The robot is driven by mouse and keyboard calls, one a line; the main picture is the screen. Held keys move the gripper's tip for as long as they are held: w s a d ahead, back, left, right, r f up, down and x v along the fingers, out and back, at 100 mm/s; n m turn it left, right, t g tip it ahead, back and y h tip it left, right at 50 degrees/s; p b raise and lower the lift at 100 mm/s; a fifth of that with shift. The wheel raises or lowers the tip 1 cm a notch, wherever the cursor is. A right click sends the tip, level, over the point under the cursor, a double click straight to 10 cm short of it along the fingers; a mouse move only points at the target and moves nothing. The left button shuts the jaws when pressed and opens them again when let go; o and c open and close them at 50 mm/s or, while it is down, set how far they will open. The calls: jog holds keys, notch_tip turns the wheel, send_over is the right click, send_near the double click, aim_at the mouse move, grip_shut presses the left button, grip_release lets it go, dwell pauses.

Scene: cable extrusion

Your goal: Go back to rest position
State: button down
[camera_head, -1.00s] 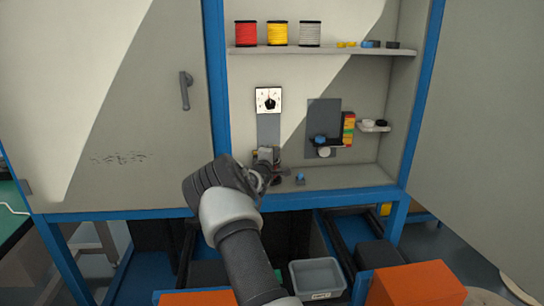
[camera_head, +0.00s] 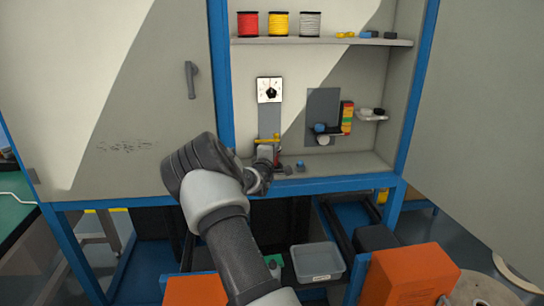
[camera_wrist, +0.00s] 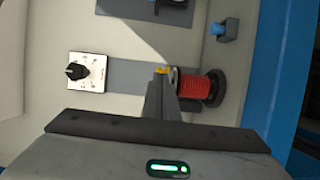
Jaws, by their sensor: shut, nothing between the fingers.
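My gripper (camera_head: 266,153) is inside the open cabinet, just below the white dial (camera_head: 270,90) on its grey strip. In the wrist view my gripper's fingers (camera_wrist: 161,82) are together and nothing shows between them. A red spool (camera_wrist: 196,87) sits right beside the fingers in the wrist view. I cannot tell whether they touch. A small yellow piece (camera_wrist: 162,70) shows beyond the fingertips. The dial also shows left of the fingers in the wrist view (camera_wrist: 87,72). In the head view my arm hides part of the cabinet floor.
A shelf (camera_head: 330,42) above holds red, yellow and grey spools (camera_head: 279,24). A small bracket with blue and white pieces (camera_head: 322,131) is mounted to the right. A grey bin (camera_head: 317,262) and orange boxes (camera_head: 412,277) are below. The open door (camera_head: 488,120) stands at the right.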

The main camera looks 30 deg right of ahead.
jog(key=shift+s+d+p+v, duration=0.1)
jog(key=shift+v, duration=0.8)
jog(key=shift+s+d+p+v, duration=0.1)
jog(key=shift+s+v, duration=0.05)
jog(key=shift+v, duration=0.75)
jog(key=shift+s+d+p+v, duration=0.1)
jog(key=shift+d+v, duration=0.05)
jog(key=shift+v, duration=0.75)
